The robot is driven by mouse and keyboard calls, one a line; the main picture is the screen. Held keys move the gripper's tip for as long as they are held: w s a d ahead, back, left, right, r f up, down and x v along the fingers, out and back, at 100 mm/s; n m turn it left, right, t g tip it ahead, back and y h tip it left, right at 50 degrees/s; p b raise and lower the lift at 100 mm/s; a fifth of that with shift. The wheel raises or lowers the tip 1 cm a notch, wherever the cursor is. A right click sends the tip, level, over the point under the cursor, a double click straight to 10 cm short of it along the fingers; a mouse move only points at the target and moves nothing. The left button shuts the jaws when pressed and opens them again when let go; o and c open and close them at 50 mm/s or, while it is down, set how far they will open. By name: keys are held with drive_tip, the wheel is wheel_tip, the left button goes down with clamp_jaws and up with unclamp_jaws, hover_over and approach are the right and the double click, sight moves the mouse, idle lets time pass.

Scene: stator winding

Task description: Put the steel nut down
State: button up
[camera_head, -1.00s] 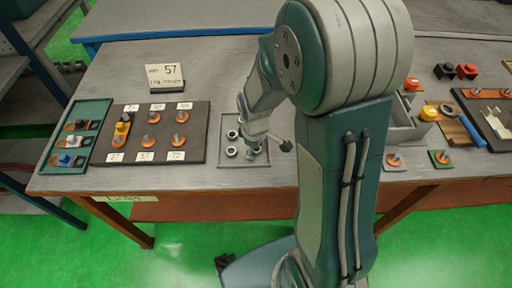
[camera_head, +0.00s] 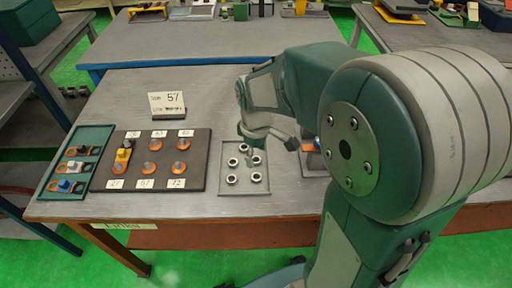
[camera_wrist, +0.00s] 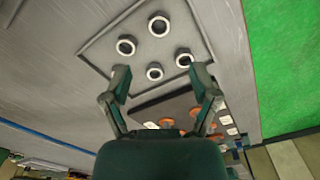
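Several steel nuts lie flat on a shallow grey tray (camera_head: 225,190) on the table, one near its front right (camera_head: 256,178). In the wrist view the tray (camera_wrist: 105,35) shows nuts lying apart from each other, including a steel nut (camera_wrist: 154,72) that appears between my fingertips. My gripper (camera_head: 250,160) is over the back right part of the tray, hiding some of it. The fingers appear to be above the nuts. I cannot tell which nut was handled.
Left of the tray is a dark board (camera_head: 196,175) with orange pieces and number labels. A green tray (camera_head: 95,140) of parts is further left. My arm hides the table's right side.

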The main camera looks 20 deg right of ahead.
drive_tip(key=s+r+m+t, duration=0.5)
drive_tip(key=s+r+m, duration=0.3)
drive_tip(key=s+r, duration=0.4)
drive_tip(key=shift+s+a+t, duration=0.3)
drive_tip(key=shift+s+a, duration=0.1)
drive_tip(key=shift+s, duration=0.45)
